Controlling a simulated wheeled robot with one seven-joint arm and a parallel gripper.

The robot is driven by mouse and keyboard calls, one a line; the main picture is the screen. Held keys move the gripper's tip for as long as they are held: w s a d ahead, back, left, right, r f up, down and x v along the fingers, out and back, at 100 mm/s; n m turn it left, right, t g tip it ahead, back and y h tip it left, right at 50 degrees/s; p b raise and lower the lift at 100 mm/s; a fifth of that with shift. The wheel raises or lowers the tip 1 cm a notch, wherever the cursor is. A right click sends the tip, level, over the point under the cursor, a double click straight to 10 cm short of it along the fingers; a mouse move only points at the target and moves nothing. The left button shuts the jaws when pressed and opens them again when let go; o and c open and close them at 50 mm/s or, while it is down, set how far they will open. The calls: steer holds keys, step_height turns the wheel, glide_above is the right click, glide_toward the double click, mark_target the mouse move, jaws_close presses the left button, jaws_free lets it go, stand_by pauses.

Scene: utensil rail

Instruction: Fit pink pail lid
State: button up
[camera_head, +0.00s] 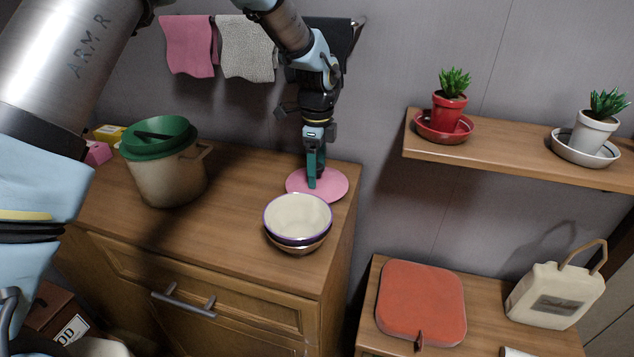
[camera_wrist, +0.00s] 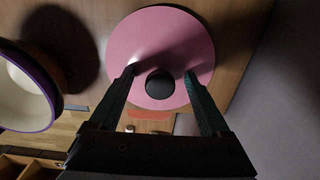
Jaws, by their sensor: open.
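A round pink lid (camera_head: 334,184) lies flat on the wooden cabinet top, near its back right corner. In the wrist view the pink lid (camera_wrist: 160,35) has a dark round knob (camera_wrist: 159,84) at its middle. My gripper (camera_head: 312,184) points down over the lid. In the wrist view my gripper's fingers (camera_wrist: 160,72) are apart, one on each side of the knob, with gaps visible. A beige pail-like pot (camera_head: 168,178) with a side handle stands at the left, with a green lid-like piece (camera_head: 158,137) on top. The head view hides the knob behind the fingers.
Stacked bowls (camera_head: 298,218) with a purple rim stand just in front of the lid. A wall shelf (camera_head: 510,150) with potted plants is at the right. Towels (camera_head: 248,48) hang behind my arm. The cabinet top (camera_head: 232,190) between pot and bowls is clear.

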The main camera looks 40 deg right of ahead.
steer(key=shift+a+f, duration=0.1)
steer(key=c, duration=1.2)
jaws_close()
